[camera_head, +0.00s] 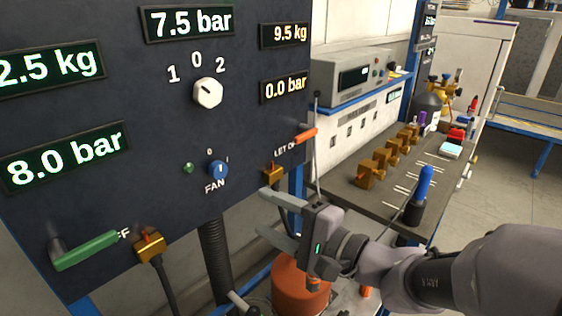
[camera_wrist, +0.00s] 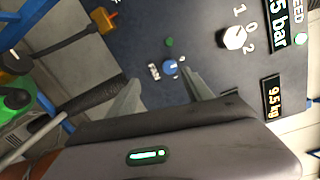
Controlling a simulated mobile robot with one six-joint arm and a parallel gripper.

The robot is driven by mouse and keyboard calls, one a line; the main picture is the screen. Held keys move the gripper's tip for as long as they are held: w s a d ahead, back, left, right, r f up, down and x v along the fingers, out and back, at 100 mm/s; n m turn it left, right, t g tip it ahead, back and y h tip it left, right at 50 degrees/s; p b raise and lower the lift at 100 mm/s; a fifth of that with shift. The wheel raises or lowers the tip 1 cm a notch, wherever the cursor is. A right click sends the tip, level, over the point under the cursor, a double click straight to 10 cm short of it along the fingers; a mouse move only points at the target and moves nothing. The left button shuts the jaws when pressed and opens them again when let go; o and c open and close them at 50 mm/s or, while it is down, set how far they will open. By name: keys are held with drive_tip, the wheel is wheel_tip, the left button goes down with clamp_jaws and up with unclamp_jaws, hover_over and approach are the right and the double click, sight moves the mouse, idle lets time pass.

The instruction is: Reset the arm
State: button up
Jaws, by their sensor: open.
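My gripper (camera_head: 264,212) is in front of the lower right part of the dark control panel (camera_head: 120,195). Its two fingers are spread apart with nothing between them. It also shows in the wrist view (camera_wrist: 163,84), with the fingers pointing at the panel near the blue fan knob (camera_wrist: 170,67). The fingers appear apart from the panel. My arm reaches in from the right of the head view. The white selector knob (camera_head: 208,93), the green lever (camera_head: 85,250) and the orange lever (camera_head: 305,135) are on the panel, away from the fingers.
An orange cylinder (camera_head: 299,285) stands below my gripper. A workbench (camera_head: 345,195) to the right holds several brass fittings (camera_head: 368,175) and a blue-handled tool (camera_head: 424,185) in a dark holder. A black hose (camera_head: 214,255) hangs under the panel. Open floor (camera_head: 505,185) lies at the far right.

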drive_tip(key=s+f+n+g+h, duration=0.2)
drive_tip(key=s+f+n+g, duration=0.1)
drive_tip(key=s, duration=0.5)
drive_tip(key=s+f+n+g+h, duration=0.3)
drive_tip(key=s+g, duration=0.1)
drive_tip(key=s, duration=0.4)
drive_tip(key=s+d+t+h, duration=0.2)
drive_tip(key=d+h, duration=0.4)
drive_tip(key=d, duration=0.6)
drive_tip(key=shift+f+h, duration=0.4)
drive_tip(key=shift+d, duration=0.1)
